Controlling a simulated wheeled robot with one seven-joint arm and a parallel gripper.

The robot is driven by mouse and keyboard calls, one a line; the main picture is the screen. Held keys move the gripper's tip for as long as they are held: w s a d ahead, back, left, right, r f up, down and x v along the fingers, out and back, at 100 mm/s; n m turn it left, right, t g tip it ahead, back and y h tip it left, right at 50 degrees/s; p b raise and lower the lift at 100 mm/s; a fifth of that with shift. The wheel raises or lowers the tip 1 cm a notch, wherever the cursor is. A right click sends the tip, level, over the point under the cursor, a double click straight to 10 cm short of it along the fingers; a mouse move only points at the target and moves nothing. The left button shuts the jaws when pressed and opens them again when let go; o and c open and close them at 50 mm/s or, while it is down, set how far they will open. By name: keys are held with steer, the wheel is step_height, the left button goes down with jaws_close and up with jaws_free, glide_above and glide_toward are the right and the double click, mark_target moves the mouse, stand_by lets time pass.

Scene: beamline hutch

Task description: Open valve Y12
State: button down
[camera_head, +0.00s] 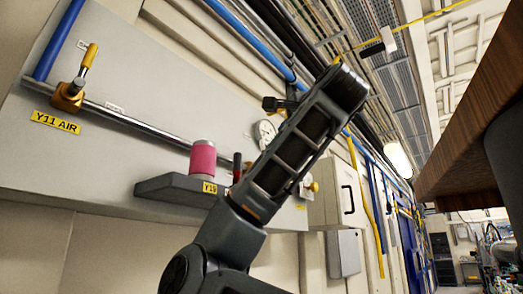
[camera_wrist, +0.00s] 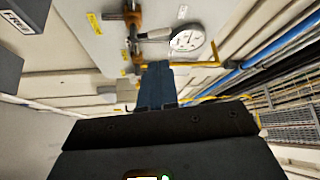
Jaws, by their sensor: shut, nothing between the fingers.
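No label reading Y12 is legible in either view. In the wrist view, a brass valve body (camera_wrist: 132,18) sits on the pale panel at the top, with small yellow labels near it too blurred to read. My gripper (camera_wrist: 157,68) is shut and empty, its dark blue-grey fingers pointing up toward the panel below the valve body. I cannot tell whether it touches anything. In the head view, a brass valve with a yellow handle (camera_head: 88,57) stands above the label "Y11 AIR" (camera_head: 55,122). My arm hides much of the panel to its right.
A round gauge (camera_wrist: 187,40) is beside the brass valve. A thin yellow bar (camera_wrist: 195,65) runs right of my fingertips. A pink cylinder (camera_head: 203,160) stands on a dark shelf (camera_head: 170,188). A brown tabletop edge (camera_head: 470,130) juts in at the right. A grey box (camera_head: 343,252) is on the wall.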

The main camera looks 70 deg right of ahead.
mark_target(263, 146)
steer(key=p+x, duration=0.5)
steer(key=x, duration=0.9)
steer(key=shift+s+a+r, duration=0.1)
steer(key=shift+s+r, duration=0.05)
